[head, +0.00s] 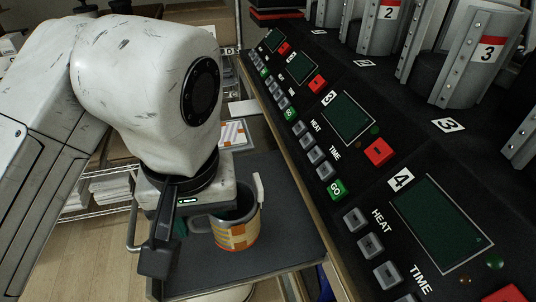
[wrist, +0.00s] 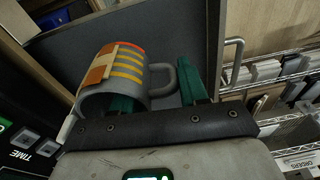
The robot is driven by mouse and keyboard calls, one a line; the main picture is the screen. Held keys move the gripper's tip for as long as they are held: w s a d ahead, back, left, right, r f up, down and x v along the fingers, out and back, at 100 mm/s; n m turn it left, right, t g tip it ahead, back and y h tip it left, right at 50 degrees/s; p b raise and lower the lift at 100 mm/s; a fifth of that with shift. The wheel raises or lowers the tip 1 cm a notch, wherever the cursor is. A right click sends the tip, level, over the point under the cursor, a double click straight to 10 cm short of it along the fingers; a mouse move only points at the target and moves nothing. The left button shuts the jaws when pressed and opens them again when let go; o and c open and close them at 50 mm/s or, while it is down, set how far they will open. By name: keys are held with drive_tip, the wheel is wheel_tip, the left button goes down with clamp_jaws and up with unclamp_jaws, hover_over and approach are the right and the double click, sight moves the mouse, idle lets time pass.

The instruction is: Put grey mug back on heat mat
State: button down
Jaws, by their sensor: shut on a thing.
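The grey mug (head: 237,232) has an orange and yellow striped wrap and a tan patch. It stands roughly upright in the head view, handle to the left, and also shows in the wrist view (wrist: 122,75). My gripper (head: 208,216) is shut on it from above. In the wrist view, one green finger (wrist: 118,104) is at the mug's mouth and the other (wrist: 191,88) is beyond the handle. A dark grey flat surface (head: 287,240), possibly the heat mat, lies under the mug. I cannot tell whether the mug touches it.
A black press panel (head: 330,150) with numbered displays and buttons rises close on the right, behind a wooden edge. Metal mug presses (head: 470,50) stand at the upper right. Wire shelves with paper stacks (head: 110,188) are at the left. The dark surface is bare right of the mug.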

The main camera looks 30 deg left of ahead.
drive_tip(key=shift+w+a+f, duration=0.35)
drive_tip(key=shift+a+f, duration=0.1)
drive_tip(key=shift+f, duration=0.3)
drive_tip(key=shift+w+a+f, duration=0.15)
drive_tip(key=shift+f, duration=1.55)
drive_tip(key=shift+f, duration=0.1)
drive_tip(key=c, duration=0.6)
unclamp_jaws()
drive_tip(key=r, duration=0.4)
drive_tip(key=d+r, duration=0.1)
drive_tip(key=r, duration=0.3)
drive_tip(key=r+p, duration=0.1)
drive_tip(key=r, duration=0.3)
drive_tip(key=shift+s+d, duration=0.2)
drive_tip(key=shift+s, duration=0.2)
